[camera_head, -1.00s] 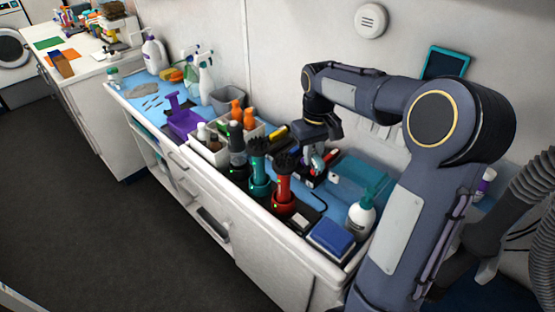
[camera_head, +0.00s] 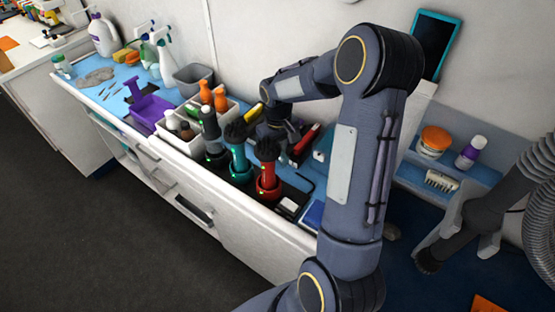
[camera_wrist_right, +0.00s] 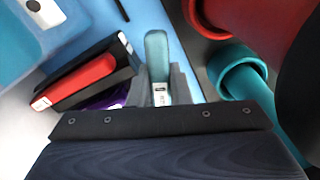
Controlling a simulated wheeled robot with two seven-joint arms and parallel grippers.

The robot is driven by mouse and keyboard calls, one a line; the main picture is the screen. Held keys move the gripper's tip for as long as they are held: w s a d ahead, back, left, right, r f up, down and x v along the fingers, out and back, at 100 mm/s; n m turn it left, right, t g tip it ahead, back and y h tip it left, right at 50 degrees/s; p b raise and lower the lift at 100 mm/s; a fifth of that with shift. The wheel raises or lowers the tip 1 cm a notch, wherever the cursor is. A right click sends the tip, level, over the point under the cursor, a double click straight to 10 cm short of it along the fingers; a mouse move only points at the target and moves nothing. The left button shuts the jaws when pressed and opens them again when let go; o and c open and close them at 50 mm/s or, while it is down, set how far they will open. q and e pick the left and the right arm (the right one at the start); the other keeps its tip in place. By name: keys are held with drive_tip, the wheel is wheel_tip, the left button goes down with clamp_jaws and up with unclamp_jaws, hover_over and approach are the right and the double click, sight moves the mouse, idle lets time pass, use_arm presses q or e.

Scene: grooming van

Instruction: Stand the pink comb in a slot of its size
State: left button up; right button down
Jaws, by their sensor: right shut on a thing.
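In the right wrist view my right gripper (camera_wrist_right: 161,88) is shut on a teal-green, flat-ended piece (camera_wrist_right: 157,55) with a small white label. It sits between the grey fingers; its lower part is hidden. Just left of it is a black slotted holder (camera_wrist_right: 85,68) with a red, white-labelled item (camera_wrist_right: 75,82) in it and a purple item (camera_wrist_right: 110,100) beside. In the head view my right gripper (camera_head: 280,138) is over the counter behind the clippers, partly hidden; the red item (camera_head: 306,140) shows to its right. I cannot make out a pink comb. My left gripper is out of view.
Red (camera_head: 267,170) and teal (camera_head: 238,155) clippers stand close in front of my right gripper. A white caddy of bottles (camera_head: 180,143) and a purple tray (camera_head: 148,112) are to the left. A wall shelf (camera_head: 410,176) with a jar is at right.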

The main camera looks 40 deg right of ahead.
sight(278, 161)
drive_tip(key=shift+f, duration=2.55)
drive_tip(key=shift+f, duration=0.1)
drive_tip(key=c, duration=1.8)
unclamp_jaws()
drive_tip(key=shift+f, duration=0.1)
drive_tip(key=shift+o, duration=0.9)
